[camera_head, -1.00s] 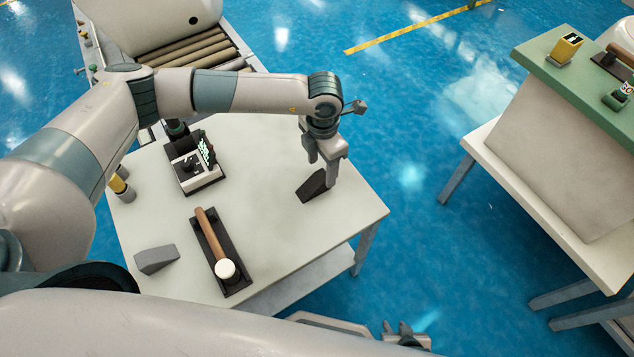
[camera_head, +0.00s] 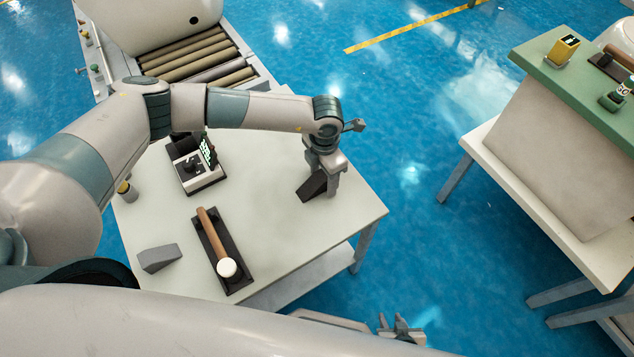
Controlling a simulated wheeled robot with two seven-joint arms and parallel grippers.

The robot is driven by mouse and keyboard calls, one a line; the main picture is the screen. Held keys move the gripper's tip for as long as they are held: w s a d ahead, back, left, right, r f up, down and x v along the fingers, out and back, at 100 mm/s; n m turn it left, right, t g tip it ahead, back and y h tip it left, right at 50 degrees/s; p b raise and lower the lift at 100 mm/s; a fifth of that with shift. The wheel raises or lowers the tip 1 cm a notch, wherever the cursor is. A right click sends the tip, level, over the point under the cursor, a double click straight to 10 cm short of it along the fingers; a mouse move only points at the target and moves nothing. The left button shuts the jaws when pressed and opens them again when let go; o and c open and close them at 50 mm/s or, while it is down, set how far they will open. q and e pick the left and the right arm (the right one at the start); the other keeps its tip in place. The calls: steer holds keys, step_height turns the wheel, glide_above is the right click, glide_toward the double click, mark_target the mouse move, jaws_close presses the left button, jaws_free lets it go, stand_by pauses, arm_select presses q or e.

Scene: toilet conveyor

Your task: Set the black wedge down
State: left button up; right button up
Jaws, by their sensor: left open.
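The black wedge (camera_head: 312,187) rests on the right part of the white table (camera_head: 275,235), near its right edge. My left gripper (camera_head: 331,191) points down right beside the wedge, with its fingers low at the wedge's right side. It is open; the picture does not show clearly whether a finger touches the wedge. Part of the wedge is hidden behind the gripper. My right gripper (camera_head: 398,327) is at the bottom edge of the view, in front of the table and away from the wedge; its fingers look spread.
A mallet (camera_head: 217,243) lies in a dark tray (camera_head: 236,278) on the table. A grey wedge (camera_head: 158,258) lies left of it. A small control box (camera_head: 193,170) stands at the back left. A roller conveyor (camera_head: 200,60) is behind. The table's middle is clear.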

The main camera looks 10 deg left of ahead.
arm_select(q)
steer(key=c, duration=1.4)
steer(key=shift+o, duration=0.2)
steer(key=shift+r, duration=0.1)
